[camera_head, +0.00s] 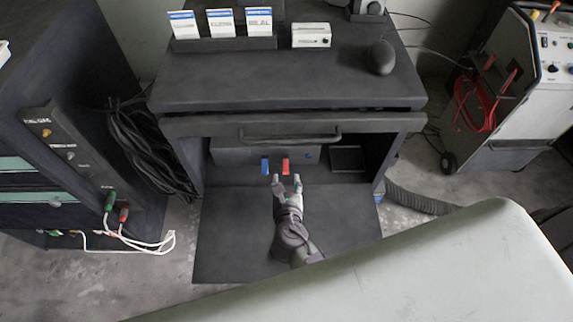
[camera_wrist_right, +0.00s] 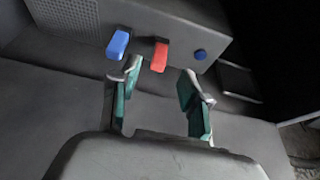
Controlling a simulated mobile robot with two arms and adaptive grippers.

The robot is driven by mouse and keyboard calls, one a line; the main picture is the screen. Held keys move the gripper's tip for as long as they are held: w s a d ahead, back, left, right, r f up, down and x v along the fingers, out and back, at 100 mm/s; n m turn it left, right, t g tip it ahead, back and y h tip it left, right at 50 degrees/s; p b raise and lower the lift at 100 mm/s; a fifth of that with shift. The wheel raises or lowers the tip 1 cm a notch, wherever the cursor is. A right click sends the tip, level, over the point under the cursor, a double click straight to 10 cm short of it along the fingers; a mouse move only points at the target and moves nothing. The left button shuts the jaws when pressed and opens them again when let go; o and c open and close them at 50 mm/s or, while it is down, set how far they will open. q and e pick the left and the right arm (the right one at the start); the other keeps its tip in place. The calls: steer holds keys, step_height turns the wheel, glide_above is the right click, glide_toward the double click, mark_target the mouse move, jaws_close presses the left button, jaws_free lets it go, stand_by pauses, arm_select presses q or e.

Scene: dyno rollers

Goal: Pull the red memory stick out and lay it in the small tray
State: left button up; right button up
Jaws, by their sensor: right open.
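The red memory stick (camera_head: 285,165) sticks out of the front of a dark unit inside the cabinet. It also shows in the right wrist view (camera_wrist_right: 160,57). A blue stick (camera_head: 265,165) is beside it on the left, also in the wrist view (camera_wrist_right: 118,44). My right gripper (camera_head: 287,180) is open and empty just in front of the red stick. In the wrist view its fingers (camera_wrist_right: 160,88) are spread below the sticks, with the red one between them and apart from both. The small tray (camera_head: 348,160) is dark and lies right of the unit. My left gripper is out of view.
A dark flap (camera_head: 230,235) lies under my right arm. The cabinet top (camera_head: 290,80) with a handle (camera_head: 290,136) is above the sticks. A round blue button (camera_wrist_right: 200,54) is right of the red stick. A light panel (camera_head: 420,270) fills the lower right.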

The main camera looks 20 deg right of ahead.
mark_target(286, 169)
steer(key=b+x, duration=0.1)
steer(key=x, duration=0.1)
steer(key=shift+w+f, duration=0.25)
steer(key=b+x, duration=0.1)
steer(key=x, duration=0.3)
steer(key=shift+w+d+r, duration=0.1)
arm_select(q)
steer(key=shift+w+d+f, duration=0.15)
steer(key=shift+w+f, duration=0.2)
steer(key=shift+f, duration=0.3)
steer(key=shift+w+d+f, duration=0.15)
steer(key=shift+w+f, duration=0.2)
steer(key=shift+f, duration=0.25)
arm_select(e)
steer(key=shift+w+d, duration=0.1)
steer(key=shift+w, duration=0.25)
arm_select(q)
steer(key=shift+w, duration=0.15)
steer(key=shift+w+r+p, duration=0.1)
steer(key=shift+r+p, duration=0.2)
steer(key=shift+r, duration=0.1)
arm_select(e)
jaws_close()
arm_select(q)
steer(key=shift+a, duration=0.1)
arm_select(e)
steer(key=shift+s, duration=0.2)
